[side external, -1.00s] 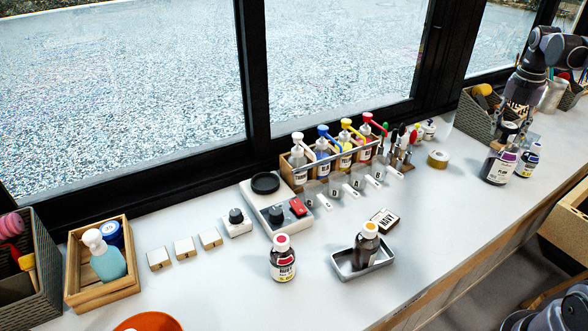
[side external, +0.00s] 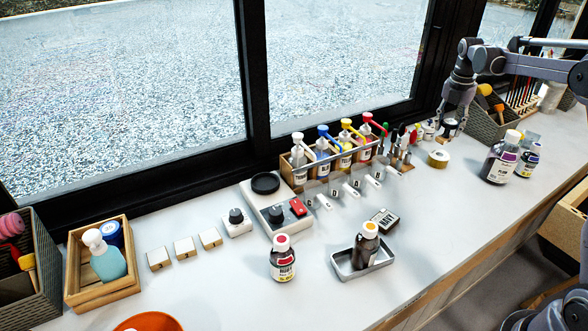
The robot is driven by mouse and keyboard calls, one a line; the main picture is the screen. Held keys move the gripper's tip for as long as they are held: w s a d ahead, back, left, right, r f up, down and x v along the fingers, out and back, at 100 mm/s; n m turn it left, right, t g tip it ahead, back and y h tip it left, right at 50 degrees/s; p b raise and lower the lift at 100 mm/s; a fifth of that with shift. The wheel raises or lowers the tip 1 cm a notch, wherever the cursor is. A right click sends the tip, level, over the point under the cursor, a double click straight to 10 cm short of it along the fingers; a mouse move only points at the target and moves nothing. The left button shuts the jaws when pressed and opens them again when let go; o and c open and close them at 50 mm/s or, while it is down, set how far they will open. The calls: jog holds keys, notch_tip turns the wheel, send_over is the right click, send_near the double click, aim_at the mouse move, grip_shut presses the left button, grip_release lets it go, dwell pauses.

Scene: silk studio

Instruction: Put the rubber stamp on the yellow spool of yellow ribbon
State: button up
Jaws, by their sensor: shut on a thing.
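The rubber stamp (side external: 448,128), small and dark with a pale part, is in my gripper (side external: 452,117) at the upper right of the side external view. My gripper is shut on it and points down. The stamp appears to be held above the counter; its underside is hard to make out. The yellow spool of yellow ribbon (side external: 438,158) lies on the counter, below and slightly left of the stamp in the picture. The spool's top looks clear.
A rack of pump bottles (side external: 335,155) and a stand of tools (side external: 400,150) are left of the spool. A large dark bottle (side external: 498,162) stands to its right. A woven basket (side external: 487,125) is behind. The counter in front of the spool is clear.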

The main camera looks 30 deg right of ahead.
aim_at(445, 136)
jog(key=shift+f, duration=2.2)
jog(key=shift+f, duration=0.2)
jog(key=o, duration=1.1)
jog(key=shift+o, duration=0.2)
jog(key=shift+r, duration=0.1)
